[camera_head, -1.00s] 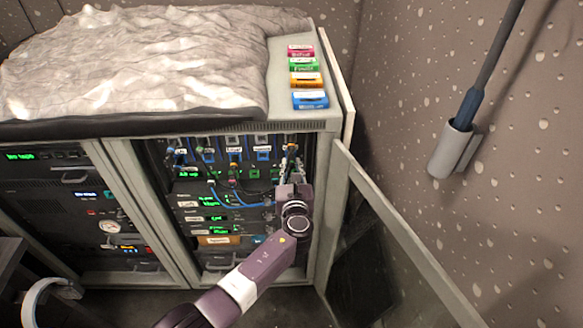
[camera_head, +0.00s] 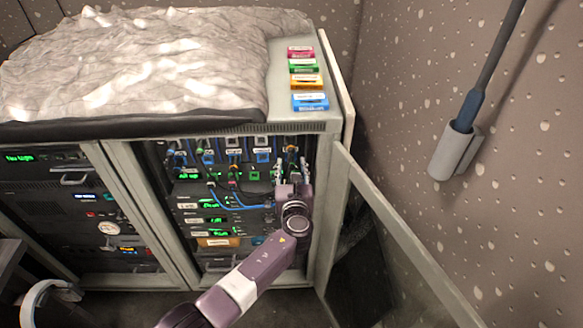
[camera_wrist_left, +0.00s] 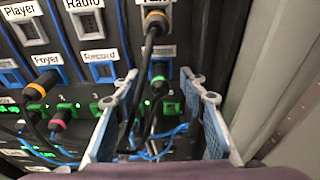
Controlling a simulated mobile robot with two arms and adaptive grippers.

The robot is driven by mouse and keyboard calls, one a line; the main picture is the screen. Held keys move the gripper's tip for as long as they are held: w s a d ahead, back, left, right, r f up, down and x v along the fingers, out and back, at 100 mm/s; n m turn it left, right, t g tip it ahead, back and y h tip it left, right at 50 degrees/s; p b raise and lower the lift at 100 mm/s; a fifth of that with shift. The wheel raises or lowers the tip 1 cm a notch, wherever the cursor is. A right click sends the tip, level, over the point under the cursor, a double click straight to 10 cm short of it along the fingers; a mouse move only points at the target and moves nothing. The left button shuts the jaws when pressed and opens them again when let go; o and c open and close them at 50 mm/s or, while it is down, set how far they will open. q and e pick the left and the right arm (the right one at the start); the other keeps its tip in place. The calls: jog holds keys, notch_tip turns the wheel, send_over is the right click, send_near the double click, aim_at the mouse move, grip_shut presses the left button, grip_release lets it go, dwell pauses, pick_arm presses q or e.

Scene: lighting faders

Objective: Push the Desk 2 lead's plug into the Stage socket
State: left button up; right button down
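My left gripper (camera_head: 291,170) is in front of the right end of the patch panel. Its fingers are spread, with one on each side of a hanging black lead in the left wrist view (camera_wrist_left: 158,82). Above the fingertips, a black plug with an orange band (camera_wrist_left: 155,22) sits at a top-row socket whose label is partly hidden. I cannot read a Desk 2 mark on any lead. A label behind the black lead is too dim to read as Stage. My right gripper is out of view.
Sockets labelled Foyer (camera_wrist_left: 48,68) and Record (camera_wrist_left: 100,70) lie left of the fingers. Other plugs, one orange-banded (camera_wrist_left: 36,92) and one pink (camera_wrist_left: 57,125), and blue leads crowd that side. The open cabinet door (camera_head: 400,235) stands on the right.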

pick_arm(q)
jog(key=shift+s, duration=0.2)
jog(key=shift+s, duration=0.35)
jog(key=s+r, duration=0.1)
jog(key=s, duration=1)
jog(key=shift+a+r, duration=0.25)
jog(key=shift+r, duration=0.15)
